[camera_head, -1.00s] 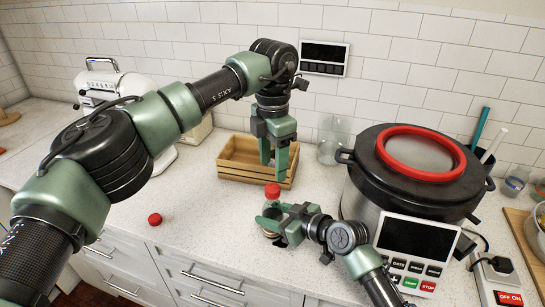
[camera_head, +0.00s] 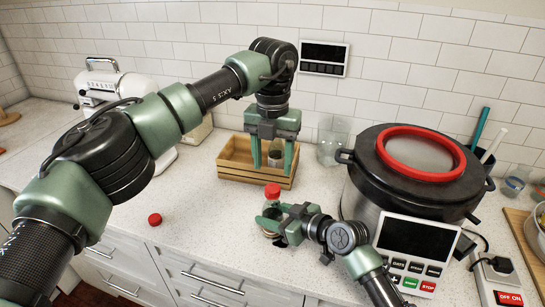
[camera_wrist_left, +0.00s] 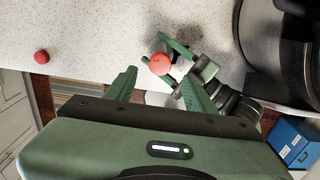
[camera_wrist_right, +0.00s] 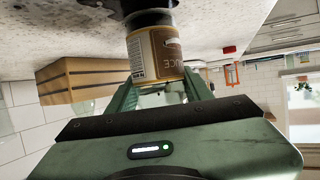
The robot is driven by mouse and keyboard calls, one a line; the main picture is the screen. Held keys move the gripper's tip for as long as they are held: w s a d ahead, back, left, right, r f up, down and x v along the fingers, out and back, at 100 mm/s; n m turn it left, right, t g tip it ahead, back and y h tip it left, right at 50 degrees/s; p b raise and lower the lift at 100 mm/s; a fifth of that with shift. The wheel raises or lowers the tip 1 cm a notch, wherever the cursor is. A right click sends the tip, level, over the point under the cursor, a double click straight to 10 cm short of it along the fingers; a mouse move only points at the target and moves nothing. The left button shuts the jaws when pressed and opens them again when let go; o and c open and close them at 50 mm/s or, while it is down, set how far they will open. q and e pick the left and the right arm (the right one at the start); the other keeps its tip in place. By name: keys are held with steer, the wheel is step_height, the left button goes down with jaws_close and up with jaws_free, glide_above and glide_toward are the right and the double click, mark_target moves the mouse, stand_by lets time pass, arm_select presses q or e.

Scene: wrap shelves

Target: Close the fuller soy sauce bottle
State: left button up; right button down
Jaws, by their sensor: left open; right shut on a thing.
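A soy sauce bottle (camera_head: 270,212) stands upright on the counter with a red cap (camera_head: 272,191) on its top. My right gripper (camera_head: 277,228) is shut on this bottle; the right wrist view shows its tan label (camera_wrist_right: 155,55). My left gripper (camera_head: 272,169) points down, open and empty, above and behind the capped bottle. In the left wrist view the red cap (camera_wrist_left: 160,64) appears just beyond the gap between its fingers. A second bottle (camera_head: 275,158) is in the wooden crate, partly hidden behind the left fingers. A loose red cap (camera_head: 154,219) lies on the counter at left.
The wooden crate (camera_head: 240,176) stands behind the held bottle. A large cooker (camera_head: 365,190) with a red-ringed lid is close on the right. A glass jar (camera_head: 331,145) stands by the wall. The counter around the loose cap is clear.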

mark_target(272, 188)
arm_select(q)
step_height(272, 188, down, 7)
steer(key=shift+f, duration=0.1)
stand_by(0.3)
jaws_close()
steer(key=shift+o, duration=0.9)
jaws_free()
step_height(272, 188, up, 12)
